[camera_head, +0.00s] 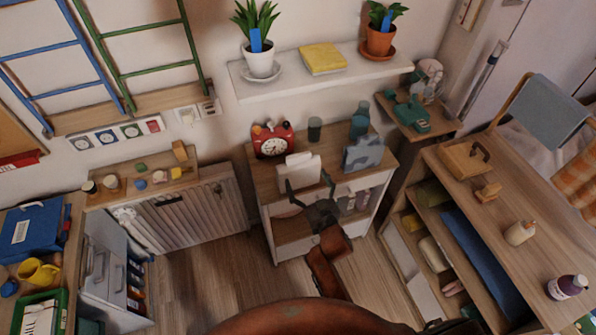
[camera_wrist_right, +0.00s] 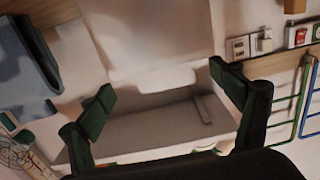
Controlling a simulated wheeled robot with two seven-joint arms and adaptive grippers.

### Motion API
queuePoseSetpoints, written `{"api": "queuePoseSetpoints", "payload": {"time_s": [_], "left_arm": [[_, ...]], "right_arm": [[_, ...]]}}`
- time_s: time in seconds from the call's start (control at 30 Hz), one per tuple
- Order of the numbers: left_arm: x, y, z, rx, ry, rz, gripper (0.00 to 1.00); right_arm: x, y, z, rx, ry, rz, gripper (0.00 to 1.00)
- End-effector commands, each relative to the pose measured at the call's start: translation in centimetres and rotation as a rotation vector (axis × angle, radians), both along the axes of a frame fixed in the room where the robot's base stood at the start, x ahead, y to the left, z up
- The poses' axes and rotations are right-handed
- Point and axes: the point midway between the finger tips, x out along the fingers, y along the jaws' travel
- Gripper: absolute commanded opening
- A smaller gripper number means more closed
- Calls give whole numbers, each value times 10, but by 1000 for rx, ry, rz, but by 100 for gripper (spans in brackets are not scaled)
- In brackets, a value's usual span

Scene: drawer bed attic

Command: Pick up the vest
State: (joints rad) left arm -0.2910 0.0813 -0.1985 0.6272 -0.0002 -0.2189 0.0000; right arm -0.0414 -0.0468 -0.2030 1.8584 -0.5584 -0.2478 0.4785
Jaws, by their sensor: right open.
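A white, folded-looking item (camera_head: 299,170), probably the vest, stands on top of the small wooden-topped cabinet in the head view. In the right wrist view a large pale item (camera_wrist_right: 155,40) lies between and beyond the fingers; it seems to be the same one. A blue-grey folded item (camera_head: 362,153) stands to its right, and it shows at the left of the wrist view (camera_wrist_right: 22,65). My right gripper (camera_head: 309,185) is open at the cabinet's front, close to the white item. Its fingers (camera_wrist_right: 168,92) are spread and empty. I cannot tell whether they touch it. My left gripper is not in view.
A wall shelf (camera_head: 300,78) with potted plants is above. Floor (camera_head: 190,285) between is clear.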

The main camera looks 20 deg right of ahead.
Motion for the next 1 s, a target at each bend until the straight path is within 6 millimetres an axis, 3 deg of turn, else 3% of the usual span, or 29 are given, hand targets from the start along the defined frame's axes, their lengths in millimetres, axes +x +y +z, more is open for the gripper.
{"api": "queuePoseSetpoints", "payload": {"time_s": [0.1,0.3,0.7,1.0], "left_arm": [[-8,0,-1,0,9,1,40],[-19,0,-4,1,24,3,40],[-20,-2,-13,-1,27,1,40],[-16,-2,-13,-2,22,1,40]], "right_arm": [[6,1,18,5,-31,-2,85],[27,2,18,5,-31,-1,85],[75,5,20,5,-29,-2,85],[78,5,20,4,-28,-3,83]]}}
